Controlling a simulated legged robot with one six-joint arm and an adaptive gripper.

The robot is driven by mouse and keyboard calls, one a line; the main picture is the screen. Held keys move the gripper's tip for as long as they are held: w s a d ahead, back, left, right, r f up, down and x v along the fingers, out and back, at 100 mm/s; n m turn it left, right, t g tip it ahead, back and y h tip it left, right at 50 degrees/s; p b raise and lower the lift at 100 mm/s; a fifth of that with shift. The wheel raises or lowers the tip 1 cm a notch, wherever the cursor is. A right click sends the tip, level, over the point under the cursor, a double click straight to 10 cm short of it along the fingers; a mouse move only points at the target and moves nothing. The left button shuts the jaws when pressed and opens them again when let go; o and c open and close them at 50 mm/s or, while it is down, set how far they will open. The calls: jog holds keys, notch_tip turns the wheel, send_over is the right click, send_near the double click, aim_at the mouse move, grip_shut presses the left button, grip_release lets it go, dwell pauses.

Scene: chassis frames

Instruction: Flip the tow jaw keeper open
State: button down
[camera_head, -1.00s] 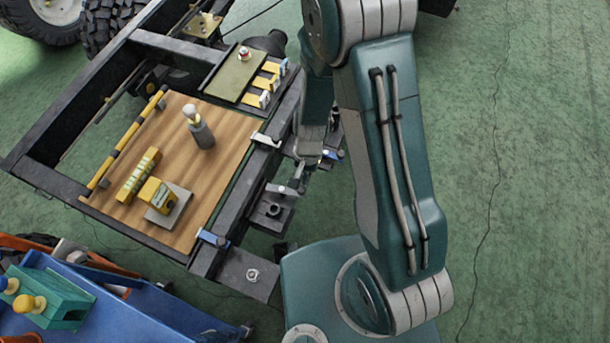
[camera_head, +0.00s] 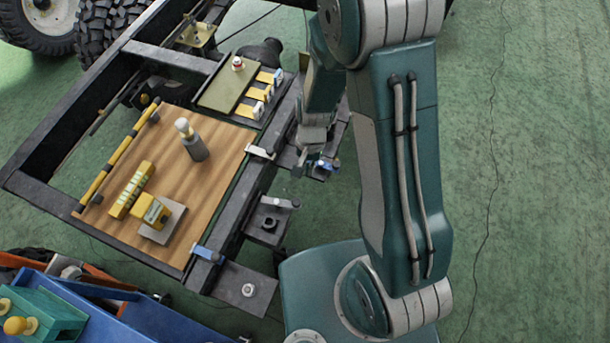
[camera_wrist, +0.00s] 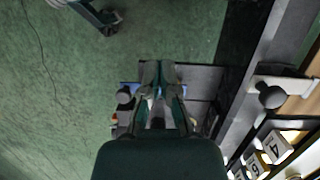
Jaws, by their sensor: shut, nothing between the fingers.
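My gripper (camera_head: 302,165) is shut and empty beside the outer rail of the chassis frame, partly hidden by my arm in the head view. In the wrist view my gripper (camera_wrist: 158,92) is over a dark plate (camera_wrist: 198,78) with a blue part (camera_wrist: 128,87) and a round dark knob (camera_wrist: 124,97) beside the fingers.
A wooden board (camera_head: 205,215) on the chassis holds a grey cylinder (camera_head: 194,146) and yellow blocks (camera_head: 150,211). An olive plate (camera_head: 228,88) with numbered tabs lies beyond it. A blue cart (camera_head: 130,318) stands at lower left. Green floor (camera_head: 530,180) on the right is clear.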

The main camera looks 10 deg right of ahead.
jog(key=v, duration=0.6)
jog(key=shift+r, duration=0.4)
jog(key=shift+w+a, duration=0.1)
jog(key=s+d+r+n+t, duration=0.1)
jog(key=d+r+t, duration=0.1)
jog(key=r, duration=0.6)
jog(key=s+d+r+n+t, duration=0.2)
jog(key=r, duration=0.6)
jog(key=s+d+r+n+t+h, duration=0.1)
jog(key=s+d+r+n+t, duration=0.1)
jog(key=s+r, duration=0.6)
jog(key=shift+s+d+r+t, duration=0.3)
jog(key=shift+d+r+t, duration=0.55)
jog(key=shift+r+t, duration=0.15)
jog(key=shift+a, duration=0.1)
